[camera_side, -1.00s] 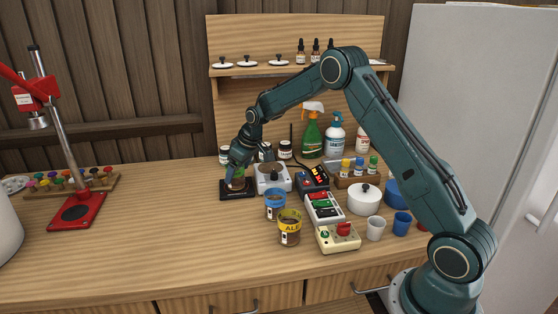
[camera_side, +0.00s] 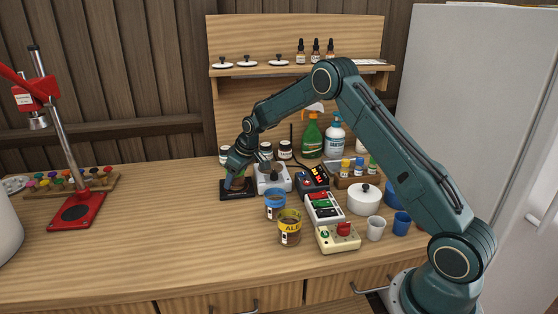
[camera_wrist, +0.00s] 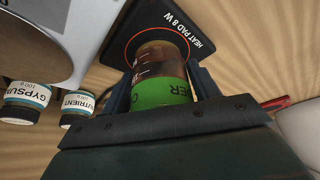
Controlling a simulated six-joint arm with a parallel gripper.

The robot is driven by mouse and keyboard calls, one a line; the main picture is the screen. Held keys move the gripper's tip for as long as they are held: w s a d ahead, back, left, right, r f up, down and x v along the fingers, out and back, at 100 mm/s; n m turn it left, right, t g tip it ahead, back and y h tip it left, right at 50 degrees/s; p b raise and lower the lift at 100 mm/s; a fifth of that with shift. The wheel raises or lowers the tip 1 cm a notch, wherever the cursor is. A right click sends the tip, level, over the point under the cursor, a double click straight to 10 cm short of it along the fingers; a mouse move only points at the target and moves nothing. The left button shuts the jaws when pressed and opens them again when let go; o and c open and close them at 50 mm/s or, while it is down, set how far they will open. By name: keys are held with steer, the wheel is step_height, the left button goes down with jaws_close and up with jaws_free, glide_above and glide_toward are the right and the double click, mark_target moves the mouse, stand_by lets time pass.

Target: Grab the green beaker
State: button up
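The green beaker (camera_wrist: 160,92) has a green label band and brown contents. It stands on the black heat pad (camera_wrist: 190,35), between the two fingers of my gripper (camera_wrist: 163,80) in the wrist view. The fingers are spread on either side of it, and contact does not show clearly. In the side view the beaker (camera_side: 238,183) is partly hidden under my gripper (camera_side: 247,162), on the heat pad (camera_side: 230,195).
A white-and-grey device (camera_side: 273,178) stands just right of the pad. A blue-banded beaker (camera_side: 275,205) and a yellow-banded beaker (camera_side: 290,229) stand in front. Labelled jars (camera_wrist: 28,98) are close by. The counter left of the pad is clear.

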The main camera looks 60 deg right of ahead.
steer(key=c, duration=0.7)
steer(key=shift+r, duration=0.45)
steer(key=shift+r, duration=9.5)
steer(key=shift+r, duration=0.1)
